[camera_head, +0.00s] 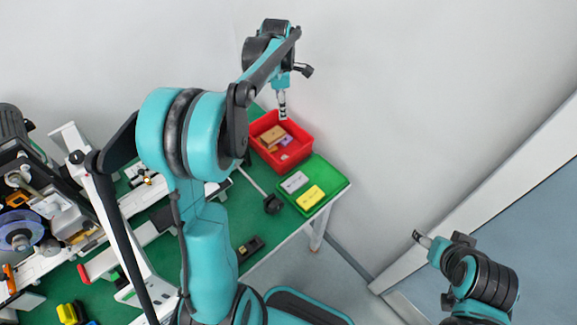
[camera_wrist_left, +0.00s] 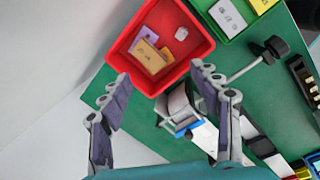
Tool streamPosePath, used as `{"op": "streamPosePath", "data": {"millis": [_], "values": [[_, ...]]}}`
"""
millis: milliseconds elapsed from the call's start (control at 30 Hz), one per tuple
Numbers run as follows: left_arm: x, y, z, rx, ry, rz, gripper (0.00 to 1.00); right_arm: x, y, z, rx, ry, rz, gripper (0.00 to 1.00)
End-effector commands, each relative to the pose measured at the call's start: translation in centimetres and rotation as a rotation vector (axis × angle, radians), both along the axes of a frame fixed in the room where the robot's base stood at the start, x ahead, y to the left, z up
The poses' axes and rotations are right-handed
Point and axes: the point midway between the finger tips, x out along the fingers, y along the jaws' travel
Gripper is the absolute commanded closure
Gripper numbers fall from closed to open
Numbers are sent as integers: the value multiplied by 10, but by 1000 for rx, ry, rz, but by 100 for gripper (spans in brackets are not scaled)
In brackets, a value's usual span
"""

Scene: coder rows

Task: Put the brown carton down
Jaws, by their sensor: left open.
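The brown carton (camera_head: 272,134) lies in the red bin (camera_head: 308,147) at the back of the table. It also shows in the left wrist view (camera_wrist_left: 149,57), next to a purple carton (camera_wrist_left: 149,34) and a small white item (camera_wrist_left: 181,33). My left gripper (camera_head: 283,112) is above the bin's back edge in the head view. In the left wrist view its two fingers (camera_wrist_left: 160,80) are spread apart with nothing between them, clear of the carton. My right gripper (camera_head: 419,237) is away from the table at the lower right; its fingers are too small to judge.
A green tray (camera_head: 335,184) with a white block (camera_head: 294,182) and a yellow block (camera_head: 311,197) sits right of the bin. A black-headed rod (camera_head: 272,204) lies near it. Machinery fills the table's left side. A wall stands behind the bin.

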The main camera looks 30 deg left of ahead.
Motion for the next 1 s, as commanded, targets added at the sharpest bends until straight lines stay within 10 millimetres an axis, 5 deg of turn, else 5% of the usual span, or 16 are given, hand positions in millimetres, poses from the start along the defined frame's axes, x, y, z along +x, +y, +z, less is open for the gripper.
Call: {"op": "streamPosePath", "data": {"millis": [100, 300, 600, 800, 1000], "values": [[-40, -37, 28, 70, -64, -343, 37, 0, 0, 0, 0, 0, 0, 37], [-111, -88, 49, 238, -161, -926, 37, 0, 0, 0, 0, 0, 0, 37], [-211, -139, 26, 582, -244, -1704, 37, 0, 0, 0, 0, 0, 0, 37], [-241, -152, 6, 740, -250, -1970, 37, 0, 0, 0, 0, 0, 0, 37], [-245, -154, 2, 776, -247, -2024, 37, 0, 0, 0, 0, 0, 0, 37]]}}
